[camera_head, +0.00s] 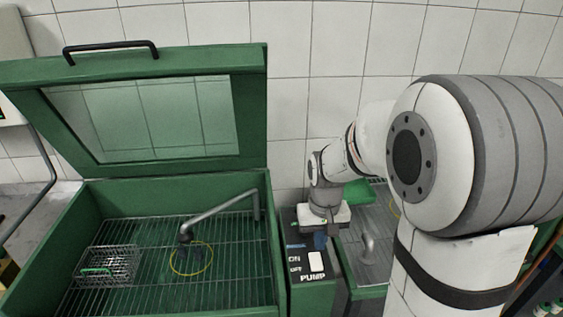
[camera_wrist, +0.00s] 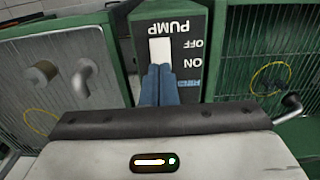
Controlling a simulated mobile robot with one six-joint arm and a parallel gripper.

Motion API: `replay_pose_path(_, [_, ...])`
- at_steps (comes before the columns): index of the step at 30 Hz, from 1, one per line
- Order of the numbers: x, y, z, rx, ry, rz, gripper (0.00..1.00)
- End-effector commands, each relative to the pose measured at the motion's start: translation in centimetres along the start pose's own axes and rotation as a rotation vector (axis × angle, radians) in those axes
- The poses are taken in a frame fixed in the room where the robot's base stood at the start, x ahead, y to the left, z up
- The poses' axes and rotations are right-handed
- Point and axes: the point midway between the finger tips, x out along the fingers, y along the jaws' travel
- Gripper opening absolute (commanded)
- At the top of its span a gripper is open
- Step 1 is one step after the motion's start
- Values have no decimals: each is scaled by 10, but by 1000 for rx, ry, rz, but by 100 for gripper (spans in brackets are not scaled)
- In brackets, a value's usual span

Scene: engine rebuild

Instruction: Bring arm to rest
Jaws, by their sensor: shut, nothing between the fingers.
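My arm (camera_head: 345,150) reaches in from the right side of the head view and bends down toward the pump switch box. My gripper (camera_head: 320,240) points down over this box (camera_head: 312,290), at the end nearer the wall. In the wrist view the two blue fingertips (camera_wrist: 159,80) are together with nothing between them. They sit just beside the white rocker switch (camera_wrist: 160,51) on the PUMP panel; I cannot tell whether they touch it. The switch also shows in the head view (camera_head: 318,262), clear of the fingers.
A green wash cabinet (camera_head: 277,250) with its windowed lid (camera_head: 255,110) raised stands left of the box. Inside are a wire basket (camera_head: 110,265), a bent spout (camera_head: 220,208) and a yellow ring (camera_head: 191,271). Another basin (camera_head: 375,262) lies right of the box. A tiled wall (camera_head: 330,50) closes the back.

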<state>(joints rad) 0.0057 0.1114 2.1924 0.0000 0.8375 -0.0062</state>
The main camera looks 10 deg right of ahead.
Motion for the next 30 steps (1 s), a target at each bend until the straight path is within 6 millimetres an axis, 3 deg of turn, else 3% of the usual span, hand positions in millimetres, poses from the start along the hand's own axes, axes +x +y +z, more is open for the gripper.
replay_pose_path(5, [-16, 0, 13, 0, 32, 0, 0])
replay_pose_path(12, [-63, -1, 67, 1, 144, 1, 0])
replay_pose_path(16, [-80, -1, 99, 1, 203, 2, 0])
replay_pose_path(22, [-90, -1, 133, 1, 264, 2, 0])
replay_pose_path(30, [-92, -1, 143, 1, 281, 2, 0])
